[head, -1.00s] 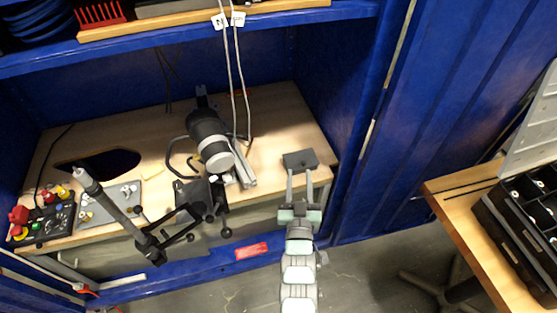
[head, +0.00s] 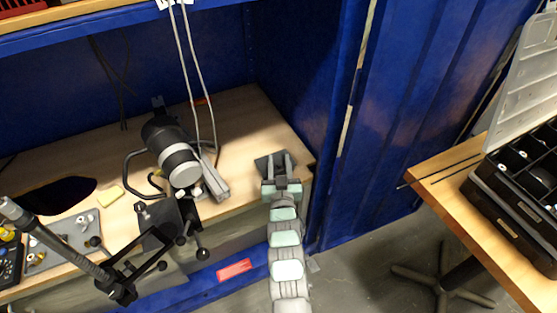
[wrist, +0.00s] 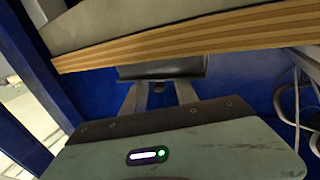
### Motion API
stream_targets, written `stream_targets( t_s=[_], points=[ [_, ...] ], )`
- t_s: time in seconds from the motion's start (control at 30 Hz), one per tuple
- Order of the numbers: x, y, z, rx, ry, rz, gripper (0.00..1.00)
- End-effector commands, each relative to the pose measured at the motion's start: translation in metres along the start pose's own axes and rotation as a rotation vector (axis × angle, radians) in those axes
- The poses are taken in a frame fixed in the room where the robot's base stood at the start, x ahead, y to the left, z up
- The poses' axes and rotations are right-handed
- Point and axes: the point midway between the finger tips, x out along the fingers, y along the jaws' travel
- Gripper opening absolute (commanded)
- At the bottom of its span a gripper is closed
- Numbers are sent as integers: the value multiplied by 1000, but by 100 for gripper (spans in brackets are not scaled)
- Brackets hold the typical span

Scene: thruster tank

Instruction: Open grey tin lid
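The bench's layered wooden edge (wrist: 190,40) lies close to my gripper. A black and white cylindrical device (head: 173,152) and hanging cables (head: 195,80) are left of the tin. A blue wall (head: 330,130) stands close on the right. Bare bench lies behind the tin.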

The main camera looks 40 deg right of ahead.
Motion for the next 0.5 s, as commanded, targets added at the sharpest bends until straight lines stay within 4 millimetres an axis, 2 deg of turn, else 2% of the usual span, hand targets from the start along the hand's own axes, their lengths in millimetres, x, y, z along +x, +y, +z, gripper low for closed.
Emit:
stream_targets(
  t_s=[0.2,0.5],
  points=[
    [19,0,1,0,0,1,36],
    [23,0,0,0,0,0,36]
  ],
)
